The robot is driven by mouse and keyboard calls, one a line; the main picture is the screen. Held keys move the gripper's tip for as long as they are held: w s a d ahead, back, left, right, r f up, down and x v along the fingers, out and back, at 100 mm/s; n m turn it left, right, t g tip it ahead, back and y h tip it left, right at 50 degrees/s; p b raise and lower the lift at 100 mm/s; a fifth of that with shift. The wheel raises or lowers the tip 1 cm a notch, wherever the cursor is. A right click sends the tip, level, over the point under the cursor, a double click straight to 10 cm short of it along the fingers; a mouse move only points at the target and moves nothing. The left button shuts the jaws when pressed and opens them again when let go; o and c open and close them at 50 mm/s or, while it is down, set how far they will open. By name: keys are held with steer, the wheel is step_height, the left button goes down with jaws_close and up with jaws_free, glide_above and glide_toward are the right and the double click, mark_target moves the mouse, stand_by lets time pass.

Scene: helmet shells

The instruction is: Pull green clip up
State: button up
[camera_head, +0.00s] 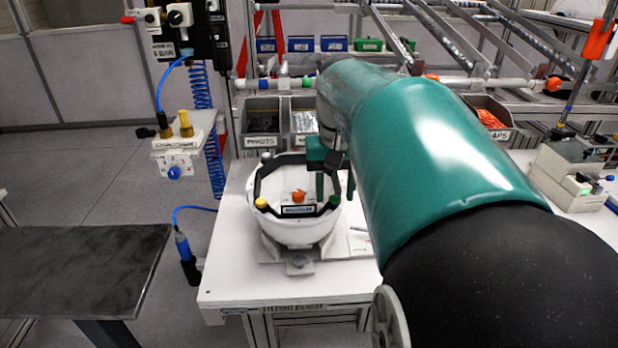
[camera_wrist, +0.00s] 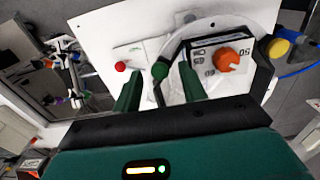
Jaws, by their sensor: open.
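The white helmet shell (camera_head: 290,230) sits upright in a holder on the white table, with a black band inside its rim. The green clip (camera_head: 335,201) is on the band at the shell's near right; it also shows in the wrist view (camera_wrist: 160,70). My gripper (camera_head: 329,182) reaches down over the shell's right side. In the wrist view my gripper (camera_wrist: 161,76) is open, with its green fingers on either side of the green clip. Whether they touch it I cannot tell. A yellow clip (camera_head: 261,203) is at the near left, and an orange knob (camera_head: 298,196) is inside.
Part bins (camera_head: 262,138) stand behind the shell. A small box with valves (camera_head: 184,145) and blue hoses are at the left. A dark table (camera_head: 75,268) is at lower left. My arm hides the table's right part.

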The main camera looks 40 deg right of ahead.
mark_target(334, 197)
steer(key=shift+c, duration=0.4)
jaws_close()
steer(key=shift+r, duration=0.55)
steer(key=shift+o, duration=0.4)
jaws_free()
steer(key=shift+r, duration=0.1)
step_height(334, 197, up, 14)
steer(key=shift+a+f, duration=0.1)
steer(key=shift+f, duration=0.1)
